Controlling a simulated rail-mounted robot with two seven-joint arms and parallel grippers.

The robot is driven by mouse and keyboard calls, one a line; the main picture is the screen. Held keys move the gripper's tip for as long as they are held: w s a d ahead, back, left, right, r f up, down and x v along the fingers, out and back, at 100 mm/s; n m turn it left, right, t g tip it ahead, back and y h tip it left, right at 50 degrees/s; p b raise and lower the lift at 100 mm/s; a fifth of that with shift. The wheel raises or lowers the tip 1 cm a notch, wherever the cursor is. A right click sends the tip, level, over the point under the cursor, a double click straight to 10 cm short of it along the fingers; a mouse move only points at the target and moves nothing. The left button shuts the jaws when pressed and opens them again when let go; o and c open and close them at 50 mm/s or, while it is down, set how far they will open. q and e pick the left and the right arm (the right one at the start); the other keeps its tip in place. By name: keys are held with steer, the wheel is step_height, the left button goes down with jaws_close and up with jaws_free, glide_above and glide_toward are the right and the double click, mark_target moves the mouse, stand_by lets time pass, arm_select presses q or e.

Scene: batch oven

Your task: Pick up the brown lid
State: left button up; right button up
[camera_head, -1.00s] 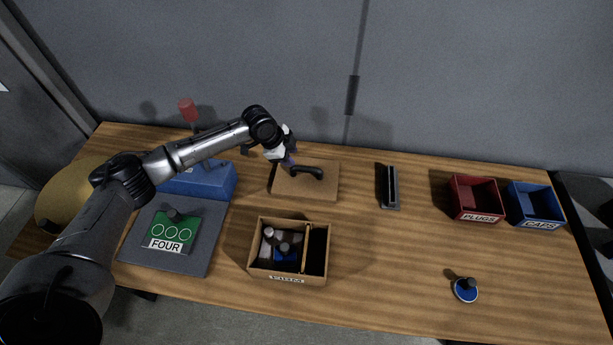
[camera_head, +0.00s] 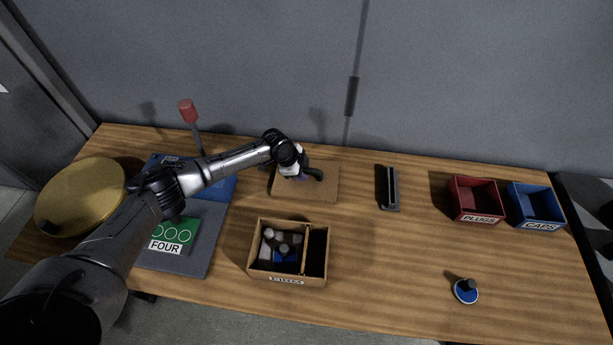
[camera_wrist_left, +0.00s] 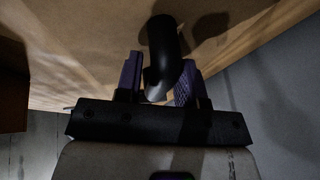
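The brown lid (camera_head: 318,191) is a flat board at the back middle of the table, with a black curved handle (camera_head: 315,173) on top. My left gripper (camera_head: 299,175) is at the handle, over the left part of the lid. In the left wrist view, the handle (camera_wrist_left: 161,50) stands between the two purple fingers of the gripper (camera_wrist_left: 160,78). The fingers are apart, with a gap visible on the left side of the handle; contact on the right side is hard to tell. The lid's brown surface (camera_wrist_left: 95,45) fills the upper part of that view. My right gripper is not in view.
A divided wooden box (camera_head: 316,276) with small items stands in front of the lid. A dark slotted holder (camera_head: 391,190) is to its right. Red (camera_head: 478,214) and blue (camera_head: 537,219) bins stand at far right. A round gold lid (camera_head: 75,195) lies at left.

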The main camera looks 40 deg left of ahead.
arm_select(q)
steer(key=shift+c, duration=0.3)
jaws_close()
steer(key=shift+r, duration=0.1)
